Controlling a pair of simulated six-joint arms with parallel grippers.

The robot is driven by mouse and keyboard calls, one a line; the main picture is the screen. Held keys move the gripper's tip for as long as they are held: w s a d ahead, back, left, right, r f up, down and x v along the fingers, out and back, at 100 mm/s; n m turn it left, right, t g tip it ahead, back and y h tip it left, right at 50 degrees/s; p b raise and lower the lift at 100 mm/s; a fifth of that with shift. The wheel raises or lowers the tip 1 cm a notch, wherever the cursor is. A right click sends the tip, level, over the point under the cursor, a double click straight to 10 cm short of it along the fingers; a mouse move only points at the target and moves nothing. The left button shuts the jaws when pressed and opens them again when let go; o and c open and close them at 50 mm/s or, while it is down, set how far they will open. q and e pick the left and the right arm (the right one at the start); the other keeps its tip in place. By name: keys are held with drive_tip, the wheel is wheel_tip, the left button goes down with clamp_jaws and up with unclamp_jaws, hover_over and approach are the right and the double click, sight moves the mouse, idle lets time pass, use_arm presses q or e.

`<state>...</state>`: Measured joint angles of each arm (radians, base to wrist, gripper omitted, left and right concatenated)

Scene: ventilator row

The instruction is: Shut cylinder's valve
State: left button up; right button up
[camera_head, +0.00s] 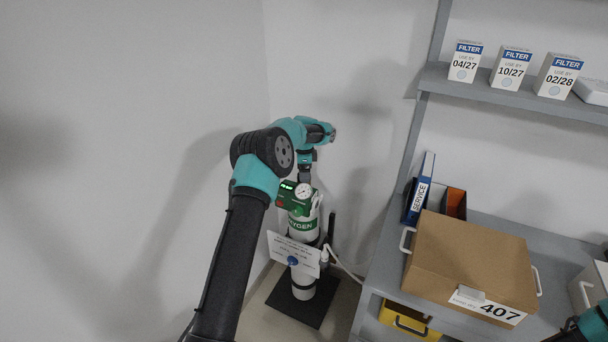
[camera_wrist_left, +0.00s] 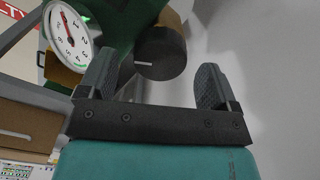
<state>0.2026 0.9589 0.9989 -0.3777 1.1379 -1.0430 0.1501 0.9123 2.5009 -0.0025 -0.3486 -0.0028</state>
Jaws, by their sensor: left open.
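The oxygen cylinder (camera_head: 303,230) stands upright on a dark base plate, with a green valve head (camera_head: 287,199) and a round white gauge (camera_head: 303,191). In the left wrist view the gauge (camera_wrist_left: 68,36) shows a red needle. A dark round knob (camera_wrist_left: 161,54) with a pale line mark sits on the green valve body. My left gripper (camera_head: 304,176) is over the top of the cylinder. In the left wrist view its two fingers (camera_wrist_left: 155,84) are open and apart, with the knob just beyond them and roughly between them. Whether they touch it, I cannot tell.
A tag (camera_head: 294,253) hangs on the cylinder, and a pale hose (camera_head: 345,268) runs right. A grey bench holds a cardboard box (camera_head: 470,255) and a blue binder (camera_head: 420,190). Filter boxes (camera_head: 510,68) stand on the shelf. Bare wall lies left.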

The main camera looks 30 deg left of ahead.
use_arm(q)
drive_tip(key=shift+f, duration=0.85)
drive_tip(key=shift+c, duration=0.2)
drive_tip(key=c, duration=0.9)
